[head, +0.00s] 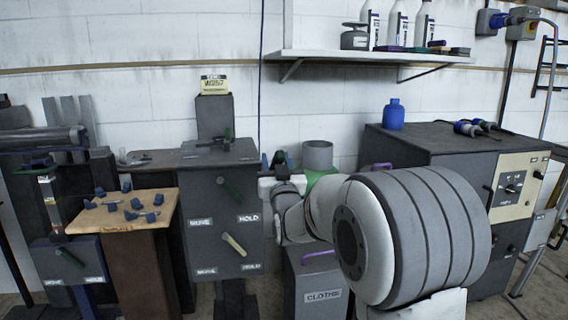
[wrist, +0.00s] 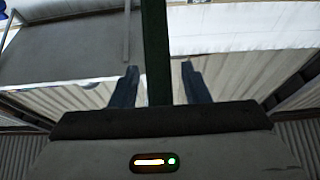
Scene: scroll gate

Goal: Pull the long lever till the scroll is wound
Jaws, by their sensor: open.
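My gripper (wrist: 158,88) is open, with two blue fingers apart in the wrist view. A long dark green bar (wrist: 155,45) stands between them with a gap on each side; I cannot tell if it is the long lever. In the head view my gripper (head: 278,160) is small, near the wall behind my arm, partly hidden by it. The grey cabinet (head: 208,218) left of it carries a dark green lever (head: 230,189) and a cream lever (head: 235,244), with MOVE and HOLD labels. I cannot make out the scroll for certain.
A wooden-topped stand (head: 125,212) with several blue pieces is at left, beside a lower box (head: 66,272) with a green lever. A CLOTHS bin (head: 318,285) stands below my arm. A dark cabinet (head: 440,145) stands at right. A wall shelf (head: 350,57) holds bottles.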

